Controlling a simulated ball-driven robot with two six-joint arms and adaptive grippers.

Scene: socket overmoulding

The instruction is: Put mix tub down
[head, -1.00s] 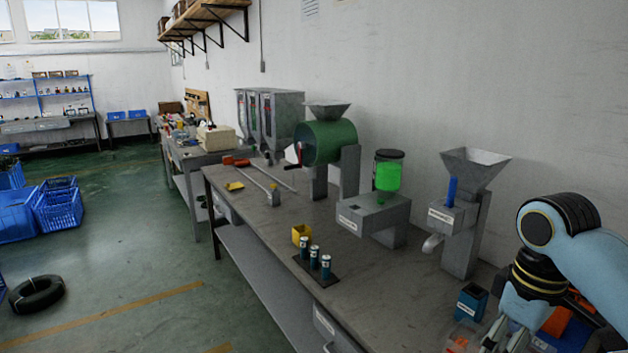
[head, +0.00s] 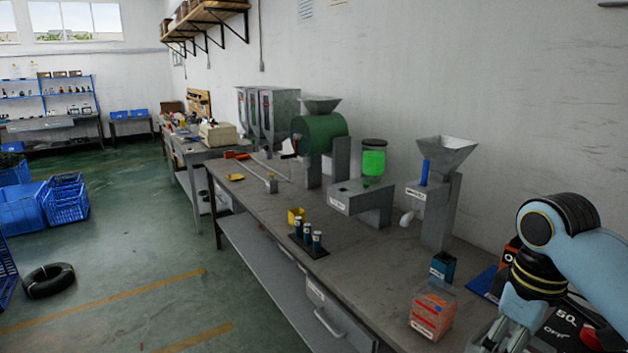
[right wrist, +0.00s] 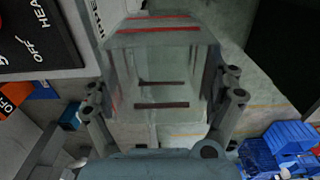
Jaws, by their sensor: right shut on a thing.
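The mix tub (right wrist: 160,62) looks like a clear, see-through tub with red and dark marks across it. It fills the middle of the right wrist view. My right gripper (right wrist: 162,103) is shut on it, one finger at each side. In the head view my right gripper (head: 500,338) is at the lower right edge, largely cut off, and I cannot make out the held tub there. What lies directly beneath the tub is hard to tell. My left gripper is not in view.
A clear box with orange contents (head: 432,310) stands on the long grey bench (head: 345,275) near its front edge. A small blue container (head: 442,266) stands behind it. A dark OFF panel (head: 565,330) is at right. A dark mat with several cylinders (head: 310,250) lies further left.

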